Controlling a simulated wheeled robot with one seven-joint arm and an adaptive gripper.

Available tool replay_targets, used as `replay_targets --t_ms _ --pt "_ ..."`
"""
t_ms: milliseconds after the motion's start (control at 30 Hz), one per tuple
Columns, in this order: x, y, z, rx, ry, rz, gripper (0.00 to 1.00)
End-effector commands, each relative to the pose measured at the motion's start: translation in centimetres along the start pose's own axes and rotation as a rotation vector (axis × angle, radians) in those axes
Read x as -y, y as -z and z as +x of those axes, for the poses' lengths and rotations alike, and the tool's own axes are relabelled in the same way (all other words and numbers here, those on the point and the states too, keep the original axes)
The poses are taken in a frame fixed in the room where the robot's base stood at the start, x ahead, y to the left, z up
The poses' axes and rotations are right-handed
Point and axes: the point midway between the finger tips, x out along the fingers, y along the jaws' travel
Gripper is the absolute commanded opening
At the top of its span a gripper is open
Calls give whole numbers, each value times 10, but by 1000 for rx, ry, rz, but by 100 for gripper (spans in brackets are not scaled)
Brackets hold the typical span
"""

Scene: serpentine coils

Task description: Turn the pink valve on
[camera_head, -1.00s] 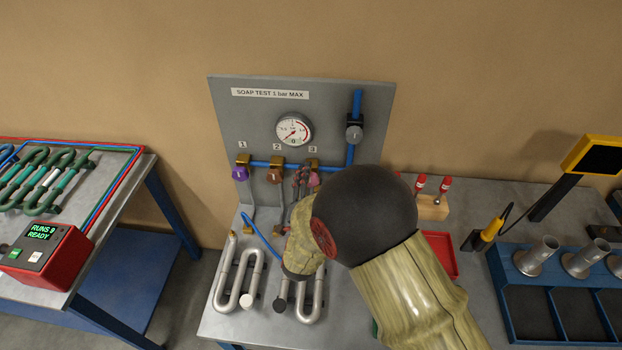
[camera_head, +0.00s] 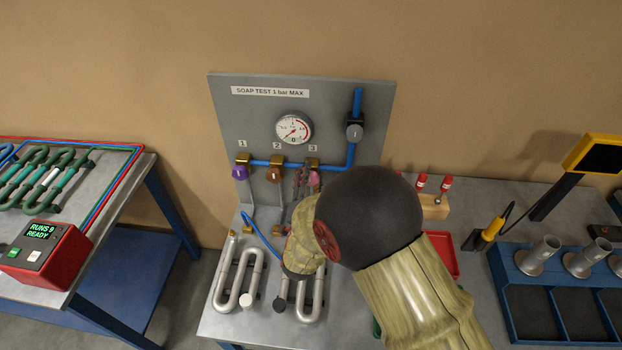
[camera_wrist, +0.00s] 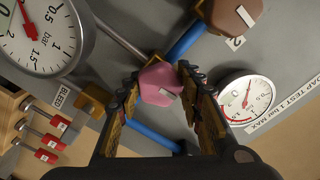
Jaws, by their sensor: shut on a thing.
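The pink valve (camera_wrist: 158,84) is a faceted knob with a small white mark, seen between my fingers in the wrist view. In the head view the pink valve (camera_head: 315,179) shows partly beside my fingers, under the label 3 on the grey panel. My gripper (camera_wrist: 160,78) is shut on the pink valve, with one finger at each side of it. In the head view my gripper (camera_head: 302,184) is small and partly hidden by my arm. I cannot tell how far the knob is turned.
A brown valve (camera_head: 274,175) and a purple valve (camera_head: 240,172) stand left of the pink one on the panel (camera_head: 230,125). A gauge (camera_head: 293,129) sits above. A dark grey valve (camera_head: 354,131) is on the blue pipe. Steel coils (camera_head: 240,280) lie below.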

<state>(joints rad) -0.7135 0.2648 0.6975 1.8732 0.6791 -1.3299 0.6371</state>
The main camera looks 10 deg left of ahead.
Motion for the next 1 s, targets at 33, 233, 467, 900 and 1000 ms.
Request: replay_targets --t_ms 33,233,467,900,1000 --pt "-1 -1 0 -1 0 -31 11" --pt "-1 -1 0 0 0 -201 11" --pt "0 -1 0 0 0 -421 11" --pt "2 -1 0 1 -1 -839 11" --pt "2 -1 0 1 -1 -935 11"
